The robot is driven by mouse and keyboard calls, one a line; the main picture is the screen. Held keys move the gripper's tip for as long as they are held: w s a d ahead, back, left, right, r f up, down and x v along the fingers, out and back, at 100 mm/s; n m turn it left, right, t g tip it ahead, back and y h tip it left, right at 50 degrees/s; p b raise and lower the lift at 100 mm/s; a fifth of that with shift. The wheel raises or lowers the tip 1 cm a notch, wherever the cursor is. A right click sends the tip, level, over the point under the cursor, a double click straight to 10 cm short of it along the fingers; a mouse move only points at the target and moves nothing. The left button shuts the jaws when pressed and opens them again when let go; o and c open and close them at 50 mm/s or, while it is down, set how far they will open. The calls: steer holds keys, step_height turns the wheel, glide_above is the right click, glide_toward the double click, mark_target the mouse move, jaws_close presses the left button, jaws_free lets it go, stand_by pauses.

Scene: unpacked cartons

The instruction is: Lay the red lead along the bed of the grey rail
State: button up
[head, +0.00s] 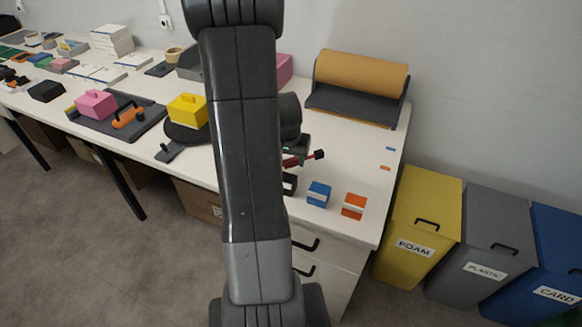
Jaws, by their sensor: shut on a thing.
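My gripper (290,158) is over the right part of the white table, mostly hidden behind my own arm. The red lead (299,159) shows as a short red length at the gripper, with a black end (319,154) sticking out to the right. The gripper is shut on the lead; the fingertips are not clearly seen. I cannot make out the grey rail; my arm covers the middle of the table. A dark piece (290,184) shows just right of my arm, too hidden to name.
A blue block (318,194) and an orange and white block (354,206) stand near the table's front right. A brown roll (361,74) in a dark holder is at the back. A yellow block (187,110) and dark tray (148,123) lie left. Bins stand right.

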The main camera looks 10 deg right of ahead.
mark_target(290, 165)
steer(key=shift+f, duration=1.8)
steer(key=shift+f+b, duration=0.15)
steer(key=shift+b, duration=0.2)
steer(key=o, duration=1)
steer(key=shift+o, duration=0.2)
